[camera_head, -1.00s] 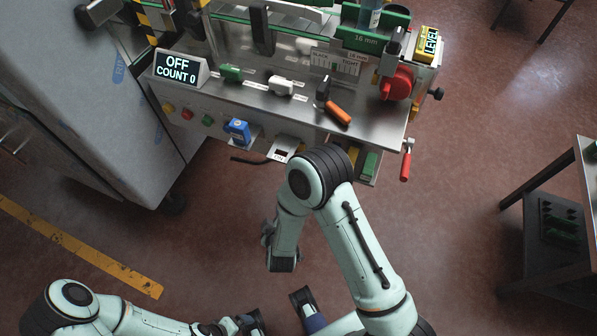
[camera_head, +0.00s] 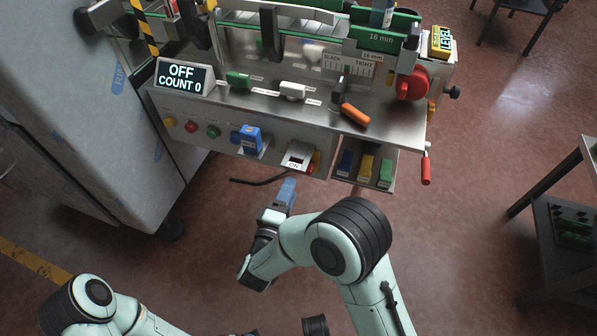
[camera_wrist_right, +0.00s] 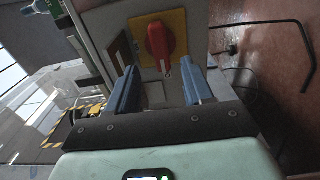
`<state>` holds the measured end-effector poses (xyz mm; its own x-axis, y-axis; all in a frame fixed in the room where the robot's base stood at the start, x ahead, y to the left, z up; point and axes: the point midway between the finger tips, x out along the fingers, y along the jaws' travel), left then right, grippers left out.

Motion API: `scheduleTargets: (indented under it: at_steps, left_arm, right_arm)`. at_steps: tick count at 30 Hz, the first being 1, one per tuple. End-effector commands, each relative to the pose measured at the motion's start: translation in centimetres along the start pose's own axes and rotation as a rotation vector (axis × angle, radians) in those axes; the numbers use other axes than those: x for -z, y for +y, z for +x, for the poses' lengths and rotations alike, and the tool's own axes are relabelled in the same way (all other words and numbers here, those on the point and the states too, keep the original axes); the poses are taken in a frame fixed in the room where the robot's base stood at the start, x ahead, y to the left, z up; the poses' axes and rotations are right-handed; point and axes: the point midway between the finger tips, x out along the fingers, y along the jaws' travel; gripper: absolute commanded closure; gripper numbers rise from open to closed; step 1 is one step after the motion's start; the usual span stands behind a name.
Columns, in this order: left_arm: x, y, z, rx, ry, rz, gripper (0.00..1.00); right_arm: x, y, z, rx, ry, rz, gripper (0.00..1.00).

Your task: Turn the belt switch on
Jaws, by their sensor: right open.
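The belt switch is a red rotary knob on a yellow plate. In the right wrist view the knob (camera_wrist_right: 160,40) lies straight beyond the fingertips, its grip running up and down in the picture. In the head view the switch (camera_head: 314,161) shows small on the machine's front panel, beside an "ON" label. My right gripper (camera_head: 287,190) is open and empty, its blue fingers pointing at the panel just below the switch. In the right wrist view the gripper (camera_wrist_right: 157,85) shows a finger either side of the knob, apart from it. My left gripper is below the head view.
The display (camera_head: 182,77) reads OFF, COUNT 0. A blue device (camera_head: 251,139) hangs left of the switch. A tray of coloured blocks (camera_head: 365,166) and a red-handled crank (camera_head: 426,168) are to its right. An orange-handled tool (camera_head: 355,116) lies on the deck above.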

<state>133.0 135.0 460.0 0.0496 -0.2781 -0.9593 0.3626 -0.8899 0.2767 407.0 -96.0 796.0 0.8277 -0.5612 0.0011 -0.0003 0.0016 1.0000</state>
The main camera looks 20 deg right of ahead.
Motion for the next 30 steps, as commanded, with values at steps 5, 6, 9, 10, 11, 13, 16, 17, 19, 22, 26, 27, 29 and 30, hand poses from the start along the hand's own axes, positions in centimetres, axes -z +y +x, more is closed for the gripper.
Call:
scheduleTargets:
  at_steps: [5,6,9,10,11,13,16,17,19,22,26,27,29,30]
  left_arm:
    - [1.0,-0.3,0.8,0.002,0.026,-0.003,0.07]
    - [1.2,-0.3,0.9,0.002,0.031,-0.003,0.07]
    - [1.6,-0.5,1.1,0.003,0.043,-0.004,0.07]
    - [1.7,-0.5,1.1,0.003,0.046,-0.005,0.07]
    - [1.8,-0.5,1.2,0.003,0.049,-0.005,0.07]
    - [1.9,-0.5,1.2,0.003,0.053,-0.005,0.07]
    - [2.0,-0.5,1.3,0.003,0.056,-0.005,0.07]
    - [2.0,-0.5,1.3,0.003,0.057,-0.005,0.07]
    - [2.1,-0.5,1.3,0.003,0.057,-0.006,0.07]
    - [2.1,-0.5,1.3,0.003,0.057,-0.006,0.07]
    - [2.1,-0.5,1.3,0.003,0.057,-0.005,0.07]
    - [2.0,-0.5,1.3,0.003,0.057,-0.005,0.07]
    - [2.0,-0.5,1.3,0.003,0.057,-0.005,0.07]
    - [2.0,-0.5,1.3,0.003,0.056,-0.005,0.07]
  right_arm:
    - [-0.1,-0.2,3.9,0.0,-0.003,0.003,0.49]
    - [-0.1,-0.2,4.6,0.0,-0.003,0.003,0.49]
    - [0.0,-0.1,6.0,0.0,-0.001,0.003,0.49]
    - [0.0,-0.1,6.3,0.0,-0.002,0.003,0.49]
    - [0.0,-0.1,6.6,0.0,-0.002,0.003,0.49]
    - [0.0,-0.1,7.0,0.001,0.001,0.001,0.49]
    - [0.0,0.0,7.4,0.0,0.001,0.001,0.49]
    - [0.0,0.0,7.5,0.0,0.001,0.001,0.49]
    - [0.0,0.0,7.5,0.0,0.001,0.001,0.49]
    - [0.0,0.0,7.5,0.0,0.002,0.001,0.49]
    - [0.0,0.0,7.5,0.0,0.002,0.001,0.72]
    - [0.0,0.0,7.5,0.0,0.002,0.001,0.85]
    - [0.0,0.0,7.5,0.0,0.002,0.001,1.0]
    - [0.0,0.0,7.5,0.0,0.002,0.001,1.0]
